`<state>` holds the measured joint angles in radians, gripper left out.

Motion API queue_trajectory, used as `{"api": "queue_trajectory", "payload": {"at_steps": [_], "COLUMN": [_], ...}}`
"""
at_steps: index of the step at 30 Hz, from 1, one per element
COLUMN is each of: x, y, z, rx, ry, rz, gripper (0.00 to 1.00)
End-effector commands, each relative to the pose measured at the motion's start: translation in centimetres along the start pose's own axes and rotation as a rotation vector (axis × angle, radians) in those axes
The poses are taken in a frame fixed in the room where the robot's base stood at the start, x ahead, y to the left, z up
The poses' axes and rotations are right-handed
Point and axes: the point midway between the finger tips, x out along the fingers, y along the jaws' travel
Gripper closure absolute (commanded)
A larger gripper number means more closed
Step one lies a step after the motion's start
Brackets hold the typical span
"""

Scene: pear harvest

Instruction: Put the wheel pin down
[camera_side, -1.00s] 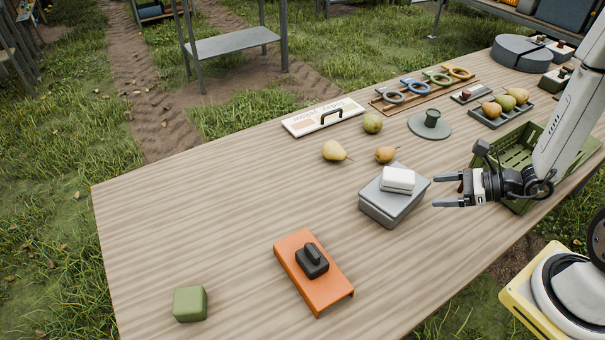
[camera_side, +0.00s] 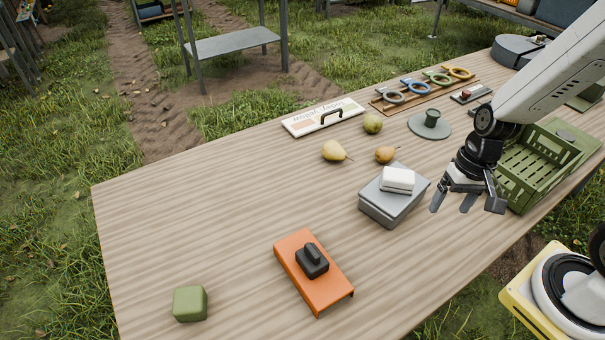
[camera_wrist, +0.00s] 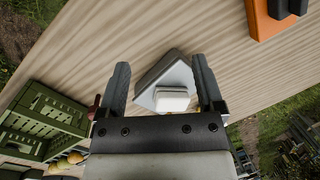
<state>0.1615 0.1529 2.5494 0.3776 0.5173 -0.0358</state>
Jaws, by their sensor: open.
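My gripper (camera_side: 453,205) points down just right of a grey box (camera_side: 388,208), above the table and beside the green crate. Its fingers are spread, with nothing between them. In the wrist view my gripper (camera_wrist: 160,68) is also open, and the grey box with its white block (camera_wrist: 172,99) shows beyond the fingers. I cannot pick out any object for certain as the wheel pin. A small dark tray with a red-topped piece (camera_side: 470,93) lies at the back of the table. A dark red bit (camera_wrist: 94,108) shows beside the left finger, too small to identify.
A green slatted crate (camera_side: 529,190) stands right of my gripper. An orange block (camera_side: 297,255) with a black handle and a green block (camera_side: 190,304) lie toward the front. Loose pears (camera_side: 334,151) and a sign (camera_side: 322,117) lie farther back. The left of the table is clear.

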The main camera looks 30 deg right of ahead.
Motion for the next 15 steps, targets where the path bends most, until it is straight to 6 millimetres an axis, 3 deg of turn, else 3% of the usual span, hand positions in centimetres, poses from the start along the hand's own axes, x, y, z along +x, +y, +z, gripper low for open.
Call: {"api": "queue_trajectory", "payload": {"at_steps": [6, 15], "x": [-2.3, -3.6], "y": [-1.8, -3.0], "z": [-1.9, -2.9], "rx": [-0.325, -0.483], "ry": [0.192, 0.289], "rz": [0.092, 0.128], "gripper": [0.14, 0.14]}}
